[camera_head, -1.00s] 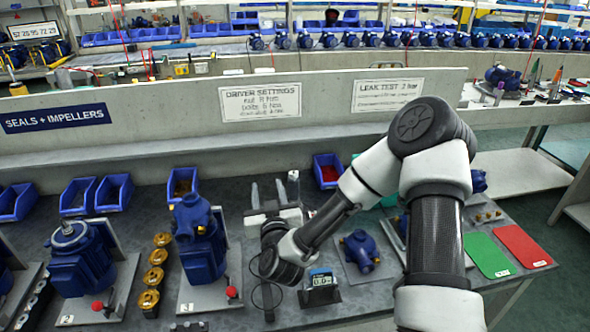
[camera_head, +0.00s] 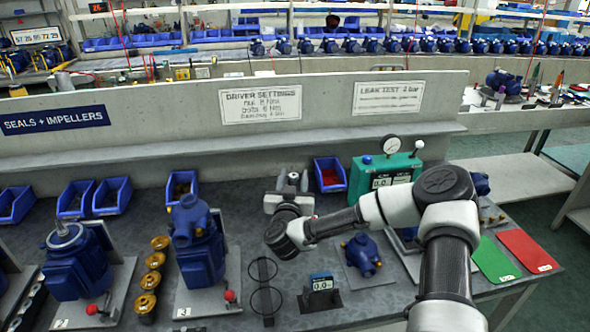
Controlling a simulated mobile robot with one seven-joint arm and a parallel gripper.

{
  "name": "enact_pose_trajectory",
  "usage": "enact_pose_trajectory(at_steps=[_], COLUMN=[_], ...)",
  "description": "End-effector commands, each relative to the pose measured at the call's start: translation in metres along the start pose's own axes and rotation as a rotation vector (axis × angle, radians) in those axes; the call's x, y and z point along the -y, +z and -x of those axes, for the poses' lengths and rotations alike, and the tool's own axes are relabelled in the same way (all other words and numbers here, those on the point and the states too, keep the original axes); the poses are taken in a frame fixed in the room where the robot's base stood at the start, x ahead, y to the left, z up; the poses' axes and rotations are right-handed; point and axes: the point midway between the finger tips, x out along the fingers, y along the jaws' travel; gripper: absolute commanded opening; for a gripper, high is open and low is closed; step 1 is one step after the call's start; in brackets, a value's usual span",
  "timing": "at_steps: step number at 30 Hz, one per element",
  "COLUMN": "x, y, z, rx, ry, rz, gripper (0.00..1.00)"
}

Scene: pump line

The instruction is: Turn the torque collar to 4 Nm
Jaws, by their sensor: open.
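My gripper (camera_head: 292,181) is at the back middle of the bench, with its fingers pointing away from me toward the low wall. It is open. A small upright grey-topped thing (camera_head: 293,176), perhaps the top of the torque driver, shows between the two fingers; I cannot tell whether they touch it. The torque collar and its scale cannot be made out; my gripper and wrist hide what is below. A small display unit (camera_head: 322,283) near the bench front reads about 0.0. The driver settings sign (camera_head: 260,104) hangs on the wall, its lines hard to read.
Blue pumps on plates (camera_head: 199,245) stand to the left, beside a row of brass parts (camera_head: 153,272). A green test box (camera_head: 380,178) with a gauge stands behind my arm. Two dark rings (camera_head: 265,290) lie left of the display. Blue bins (camera_head: 112,195) line the back.

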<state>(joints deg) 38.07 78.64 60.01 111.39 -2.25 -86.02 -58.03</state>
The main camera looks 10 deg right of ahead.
Motion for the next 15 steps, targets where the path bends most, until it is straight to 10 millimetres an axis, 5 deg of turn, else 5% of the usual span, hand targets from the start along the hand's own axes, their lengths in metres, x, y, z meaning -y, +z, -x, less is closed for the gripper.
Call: enact_pose_trajectory(at_steps=[6, 15], x=[0.001, 0.001], y=[0.001, 0.001], z=[-0.036, -0.051], rx=[0.001, 0.001], ry=[0.0, -0.001], rz=[-0.002, 0.0], gripper=[0.41, 0.41])
